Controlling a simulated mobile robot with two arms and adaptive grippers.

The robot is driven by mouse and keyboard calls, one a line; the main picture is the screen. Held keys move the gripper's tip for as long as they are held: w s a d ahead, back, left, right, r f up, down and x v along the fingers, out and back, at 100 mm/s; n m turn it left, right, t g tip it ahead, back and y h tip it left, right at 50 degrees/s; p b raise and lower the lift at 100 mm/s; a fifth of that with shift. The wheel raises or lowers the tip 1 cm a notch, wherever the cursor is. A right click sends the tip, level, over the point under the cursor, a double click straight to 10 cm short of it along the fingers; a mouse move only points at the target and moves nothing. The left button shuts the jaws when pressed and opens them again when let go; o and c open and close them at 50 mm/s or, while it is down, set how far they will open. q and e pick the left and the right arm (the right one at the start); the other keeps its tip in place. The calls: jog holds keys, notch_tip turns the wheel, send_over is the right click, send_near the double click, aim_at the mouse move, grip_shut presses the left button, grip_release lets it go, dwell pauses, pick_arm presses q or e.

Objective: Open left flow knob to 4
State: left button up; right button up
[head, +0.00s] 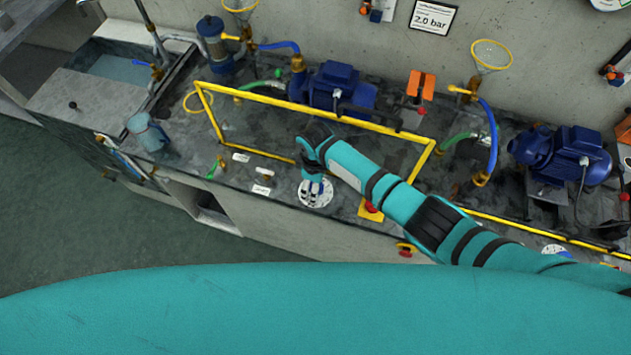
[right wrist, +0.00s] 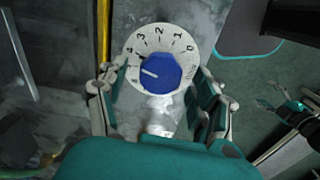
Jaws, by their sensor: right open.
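The flow knob (right wrist: 160,73) is blue with a white pointer line, on a round white dial (right wrist: 178,42) numbered from 0. The pointer aims left, slightly upward, near the 4 and the number below it; the exact reading is unclear. In the head view the dial (head: 316,196) lies at the counter's front edge, partly covered by my right gripper (head: 313,172). In the right wrist view my right gripper (right wrist: 157,90) is open, its fingers either side of the knob with visible gaps. What looks like my left gripper (right wrist: 284,106) is small at the right edge.
A yellow rail (head: 300,111) frames the counter area behind the knob. A red button on a yellow base (head: 370,209) sits right of the dial. Blue pumps (head: 336,85) (head: 562,155) stand behind. A second dial (head: 555,250) lies far right. A sign (head: 433,17) reads 2.0 bar.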

notch_tip(320, 180, up, 12)
dwell(0.5)
dwell(0.4)
